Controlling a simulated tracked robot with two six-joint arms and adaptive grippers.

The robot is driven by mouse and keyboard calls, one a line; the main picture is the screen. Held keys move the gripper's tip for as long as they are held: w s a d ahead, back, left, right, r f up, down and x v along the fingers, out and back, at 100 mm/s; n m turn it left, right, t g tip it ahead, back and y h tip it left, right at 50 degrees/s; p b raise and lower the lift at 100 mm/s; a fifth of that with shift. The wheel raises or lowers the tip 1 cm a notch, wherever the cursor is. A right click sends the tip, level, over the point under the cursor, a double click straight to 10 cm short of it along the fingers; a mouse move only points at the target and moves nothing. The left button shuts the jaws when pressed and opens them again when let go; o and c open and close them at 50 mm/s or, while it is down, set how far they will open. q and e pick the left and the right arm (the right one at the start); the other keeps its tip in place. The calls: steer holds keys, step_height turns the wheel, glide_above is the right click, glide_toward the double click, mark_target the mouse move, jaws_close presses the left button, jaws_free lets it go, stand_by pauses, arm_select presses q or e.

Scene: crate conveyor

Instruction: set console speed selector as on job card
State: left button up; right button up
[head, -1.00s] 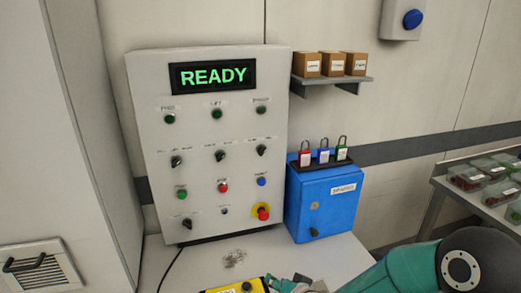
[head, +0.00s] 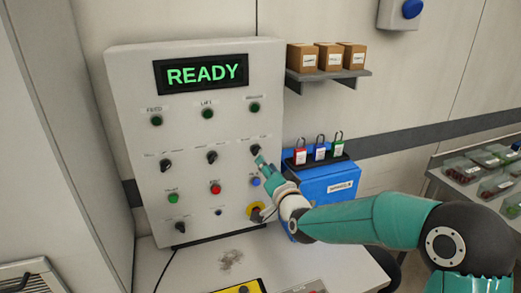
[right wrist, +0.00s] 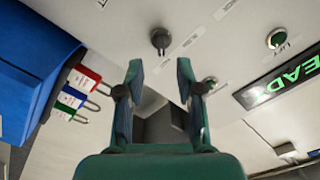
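The grey console (head: 225,65) stands upright with a green READY display (head: 203,73). Three black selector knobs sit in its middle row: left (head: 165,166), middle (head: 212,157) and right (head: 256,149). Their labels are too small to read. My right gripper (head: 262,160) is just below the right knob, at the panel. In the right wrist view its fingers (right wrist: 159,72) are apart and empty, with a dark knob (right wrist: 160,39) beyond the tips, not between them. My left gripper is not in view. I cannot make out a job card.
A blue box (head: 318,190) with padlocks on top stands right of the console. A yellow box (head: 240,287) lies at the bottom edge.

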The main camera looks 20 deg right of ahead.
mark_target(257, 153)
steer(key=w+p, duration=0.2)
steer(key=w, duration=0.4)
steer(key=shift+w+a, duration=0.15)
steer(key=shift+w, duration=0.25)
jaws_close()
